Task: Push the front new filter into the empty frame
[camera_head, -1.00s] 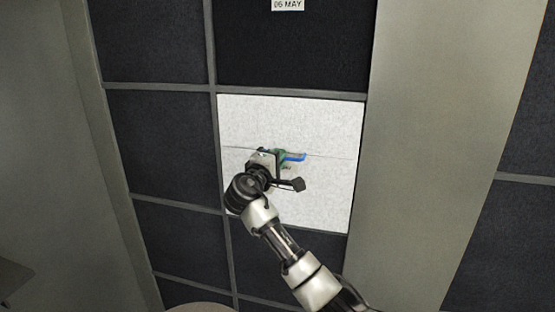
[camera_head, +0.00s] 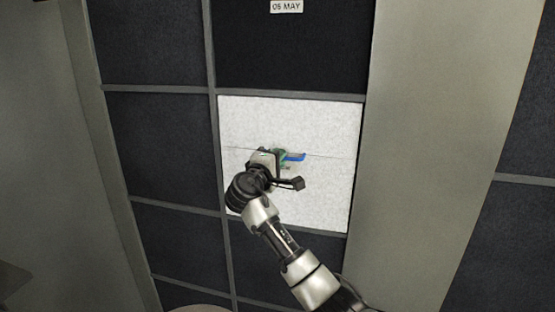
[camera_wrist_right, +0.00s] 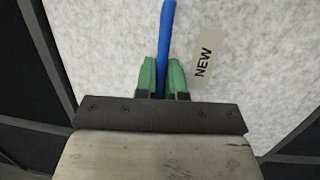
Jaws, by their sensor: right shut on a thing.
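The new filter (camera_head: 320,120) is a white, speckled square panel within the grey frame bars in the head view. The white panel (camera_wrist_right: 255,60) also fills the middle of the right wrist view, with a "NEW" label (camera_wrist_right: 203,58). A blue handle strip (camera_head: 295,157) is at its middle. My right gripper (camera_head: 281,158) is at the panel's middle. In the wrist view its green fingers (camera_wrist_right: 161,78) are shut on the blue handle (camera_wrist_right: 167,35). The fingertips and the handle's attachment are partly hidden. My left gripper is not in view.
Dark filter panels (camera_head: 160,145) in grey frame bars surround the white one on the left, above and below. A dark panel above carries a "MAY" date label (camera_head: 286,7). A wide grey post (camera_head: 425,150) stands to the right.

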